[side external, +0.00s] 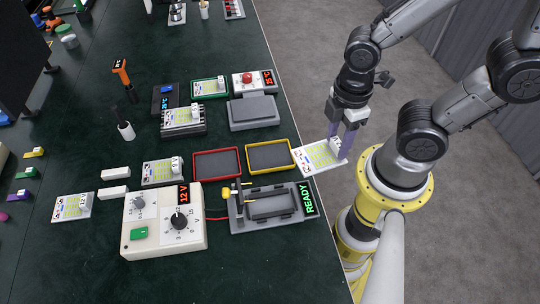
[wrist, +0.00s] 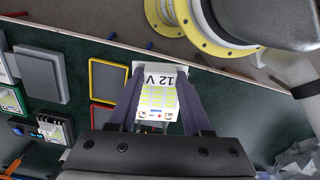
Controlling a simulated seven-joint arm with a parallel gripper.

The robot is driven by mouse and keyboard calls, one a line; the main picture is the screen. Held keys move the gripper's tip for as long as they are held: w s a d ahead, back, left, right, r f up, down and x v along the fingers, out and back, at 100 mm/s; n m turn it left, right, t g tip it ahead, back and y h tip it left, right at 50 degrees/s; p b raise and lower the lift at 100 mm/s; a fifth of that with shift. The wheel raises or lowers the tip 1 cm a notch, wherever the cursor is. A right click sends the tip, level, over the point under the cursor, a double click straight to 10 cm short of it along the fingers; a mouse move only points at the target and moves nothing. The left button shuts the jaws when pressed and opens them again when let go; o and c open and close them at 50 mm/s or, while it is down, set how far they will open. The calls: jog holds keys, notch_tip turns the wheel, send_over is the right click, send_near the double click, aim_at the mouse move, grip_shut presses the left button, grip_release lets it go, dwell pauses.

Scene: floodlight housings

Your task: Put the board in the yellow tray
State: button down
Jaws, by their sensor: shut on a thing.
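My gripper (side external: 347,150) is shut on a white board (side external: 317,158) with yellow-green light patches and a white block at one end. In the wrist view the board (wrist: 158,98) sits between the two fingers and shows "12 V". It is held over the table's right edge, just right of the yellow tray. The yellow tray (side external: 272,171) is a flat grey-floored tray with a yellow rim, and it is empty. It also shows in the wrist view (wrist: 91,78), left of the held board.
An empty red-rimmed tray (side external: 217,178) lies left of the yellow one. A grey fixture (side external: 272,217) with a READY display stands in front, beside a white 12 V supply (side external: 155,238). A grey block (side external: 253,112) stands behind. Other boards lie at left (side external: 73,207) and by the red tray (side external: 160,175).

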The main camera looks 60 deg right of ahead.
jog(key=w+f, duration=0.3)
jog(key=w, duration=0.1)
jog(key=w+d+f+m, duration=0.1)
jog(key=w+f, duration=0.1)
jog(key=w, duration=0.2)
jog(key=w+f+m, duration=0.1)
jog(key=w+f, duration=0.2)
jog(key=w, duration=0.2)
jog(key=shift+w+d+f, duration=0.1)
jog(key=shift+d+f, duration=0.2)
jog(key=shift+f, duration=0.05)
jog(key=shift+w+f, duration=0.2)
jog(key=shift+f, duration=1.6)
jog(key=shift+f, duration=0.2)
jog(key=shift+c, duration=1.7)
grip_release()
